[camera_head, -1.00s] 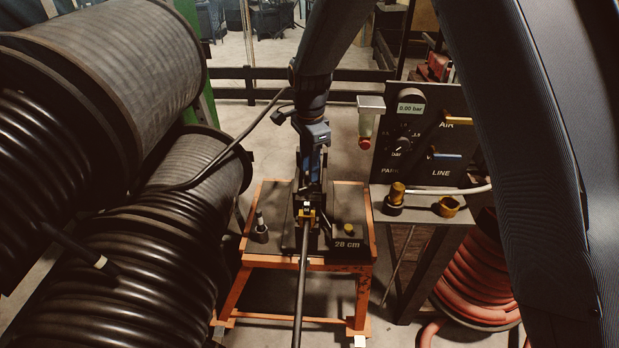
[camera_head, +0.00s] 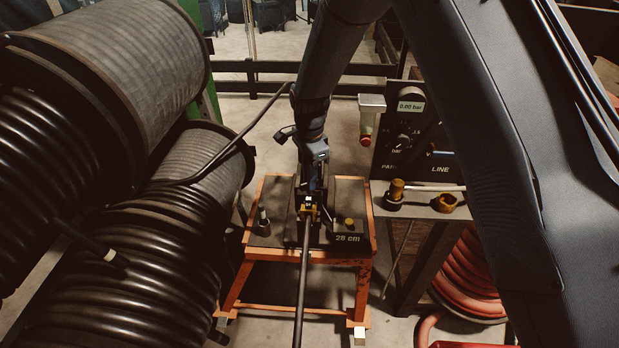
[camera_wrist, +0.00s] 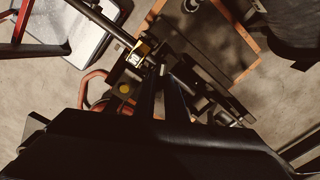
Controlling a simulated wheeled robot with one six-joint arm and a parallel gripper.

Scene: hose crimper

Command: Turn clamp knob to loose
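A crimping station on an orange-framed stand (camera_head: 258,205) holds a black hose (camera_head: 302,275) that runs into a yellow clamp block (camera_head: 308,208). A small round yellow knob (camera_head: 349,222) stands on the black box marked "28 cm"; it also shows in the wrist view (camera_wrist: 125,88). I cannot tell for sure which part is the clamp knob. My gripper (camera_wrist: 161,78) points down at the station, just behind the clamp block in the head view. The wrist view shows its dark fingers close beside the yellow block (camera_wrist: 138,54). Whether they touch anything is hidden.
Large black hose reels (camera_head: 110,75) fill the left. A dark panel (camera_head: 415,140) with a gauge reading 0.00 bar stands to the right, above a bench with brass fittings (camera_head: 447,203). A red hose coil (camera_head: 468,280) lies below. My arm covers the right side.

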